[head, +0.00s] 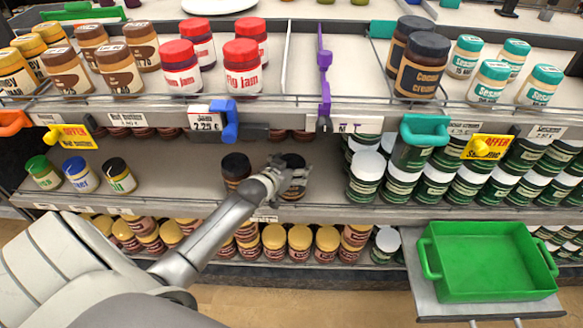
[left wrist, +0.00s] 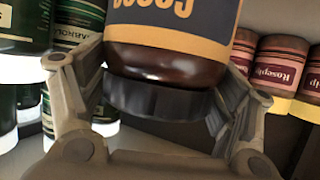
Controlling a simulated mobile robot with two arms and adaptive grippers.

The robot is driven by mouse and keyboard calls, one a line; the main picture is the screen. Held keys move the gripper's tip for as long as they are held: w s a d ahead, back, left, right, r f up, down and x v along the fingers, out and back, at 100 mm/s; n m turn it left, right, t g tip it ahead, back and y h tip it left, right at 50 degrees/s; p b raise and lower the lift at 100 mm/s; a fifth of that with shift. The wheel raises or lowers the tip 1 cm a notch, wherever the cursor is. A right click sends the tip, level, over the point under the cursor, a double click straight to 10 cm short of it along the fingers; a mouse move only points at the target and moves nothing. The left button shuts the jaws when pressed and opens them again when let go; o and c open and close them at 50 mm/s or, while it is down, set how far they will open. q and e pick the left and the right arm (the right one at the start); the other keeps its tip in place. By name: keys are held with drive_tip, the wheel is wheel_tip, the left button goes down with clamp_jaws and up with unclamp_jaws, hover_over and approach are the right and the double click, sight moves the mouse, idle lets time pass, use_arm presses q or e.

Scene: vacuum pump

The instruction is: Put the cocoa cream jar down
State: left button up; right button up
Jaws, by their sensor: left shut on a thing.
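My left gripper (head: 290,178) reaches into the middle shelf and is shut on the cocoa cream jar (head: 294,190), a dark jar with a black lid. In the left wrist view the held jar (left wrist: 168,62) appears upside down, with a blue label, orange lettering and a black lid, between the two fingers (left wrist: 155,98). Its base is partly hidden by the gripper; I cannot tell whether it touches the shelf. A similar black-lidded jar (head: 236,165) stands just left of it. Two more cocoa cream jars (head: 420,70) stand on the top shelf.
Green jars with white lids (head: 366,172) crowd the right of the middle shelf (head: 170,190). Three small jars (head: 78,172) stand at its left, with bare shelf between. A green crate (head: 490,288) sits at the lower right. Yellow-lidded jars (head: 300,240) fill the shelf below.

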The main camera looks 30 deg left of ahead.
use_arm(q)
drive_tip(key=shift+r, duration=0.1)
drive_tip(key=o, duration=2)
drive_tip(key=shift+s, duration=0.25)
drive_tip(key=p+v, duration=0.1)
drive_tip(key=v, duration=1)
drive_tip(key=shift+s+r+p, duration=0.15)
drive_tip(key=shift+s+p, duration=0.05)
drive_tip(key=shift+p, duration=0.15)
